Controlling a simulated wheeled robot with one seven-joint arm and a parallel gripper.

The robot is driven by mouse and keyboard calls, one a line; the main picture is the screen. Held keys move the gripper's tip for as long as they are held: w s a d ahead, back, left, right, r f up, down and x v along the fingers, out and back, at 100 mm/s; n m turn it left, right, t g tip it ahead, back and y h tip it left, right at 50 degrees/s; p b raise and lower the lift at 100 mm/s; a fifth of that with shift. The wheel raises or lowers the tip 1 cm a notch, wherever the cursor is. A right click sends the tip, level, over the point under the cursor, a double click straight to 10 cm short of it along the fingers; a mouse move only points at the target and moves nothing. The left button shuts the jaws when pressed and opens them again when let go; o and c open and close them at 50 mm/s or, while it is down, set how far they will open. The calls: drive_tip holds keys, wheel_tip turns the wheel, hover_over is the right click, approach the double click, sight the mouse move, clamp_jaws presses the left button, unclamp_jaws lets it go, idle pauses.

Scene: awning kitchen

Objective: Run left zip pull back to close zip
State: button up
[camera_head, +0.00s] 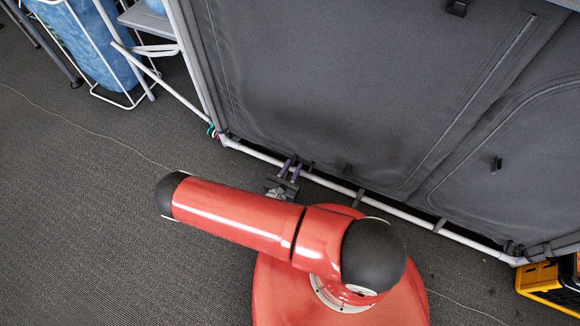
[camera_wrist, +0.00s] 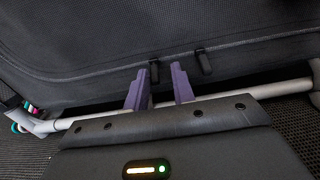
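The grey fabric cabinet front (camera_head: 330,80) carries zips along its lower part. In the wrist view, the left zip pull (camera_wrist: 154,70), a small black tab, hangs between the tips of my purple fingers, nearer the left one. A second black zip pull (camera_wrist: 203,62) hangs just right of the right finger. My gripper (camera_wrist: 160,79) is open, its fingers apart and pointing at the fabric. I cannot tell whether a finger touches the left pull.
A pale frame tube (camera_head: 400,213) runs along the cabinet's bottom, beneath my fingers. Other black tabs (camera_head: 497,164) hang on panels to the right. A yellow crate (camera_head: 538,278) stands at lower right. A white rack with a blue container (camera_head: 95,45) stands upper left. Carpet at left is clear.

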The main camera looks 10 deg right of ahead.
drive_tip(key=shift+o, duration=0.4)
drive_tip(key=shift+a, duration=0.15)
drive_tip(key=v, duration=0.7)
drive_tip(key=shift+s+a, duration=0.2)
drive_tip(key=shift+s, duration=0.1)
